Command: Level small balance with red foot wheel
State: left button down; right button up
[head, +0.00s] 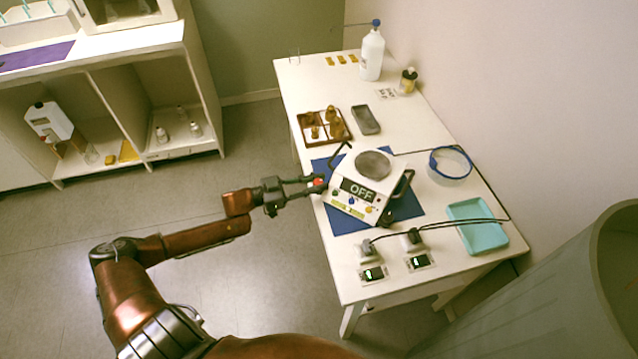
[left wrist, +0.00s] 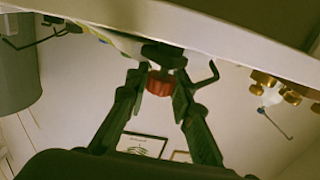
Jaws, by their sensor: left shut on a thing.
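The small balance (head: 360,190) is a white box with a round grey pan and a dark display reading OFF. It stands on a blue mat (head: 404,210) on the white table. The red foot wheel (left wrist: 160,83) shows in the left wrist view under the balance, below a dark round part. My left gripper (head: 318,184) reaches the balance's left side in the head view. In the left wrist view its fingers (left wrist: 160,88) are shut on the red foot wheel, one on each side. The wheel is partly hidden by the fingers in the head view. My right gripper is not in view.
A wooden tray with brown bottles (head: 325,125) and a grey case (head: 365,120) lie behind the balance. A blue-rimmed clear bowl (head: 450,163) and a teal tray (head: 478,226) are to the right.

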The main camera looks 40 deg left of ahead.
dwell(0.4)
pick_arm(q)
jog(key=c, duration=1.7)
grip_release()
jog(key=shift+o, duration=0.2)
jog(key=v, duration=1.2)
jog(key=shift+w+a, duration=0.1)
jog(key=shift+a, duration=0.05)
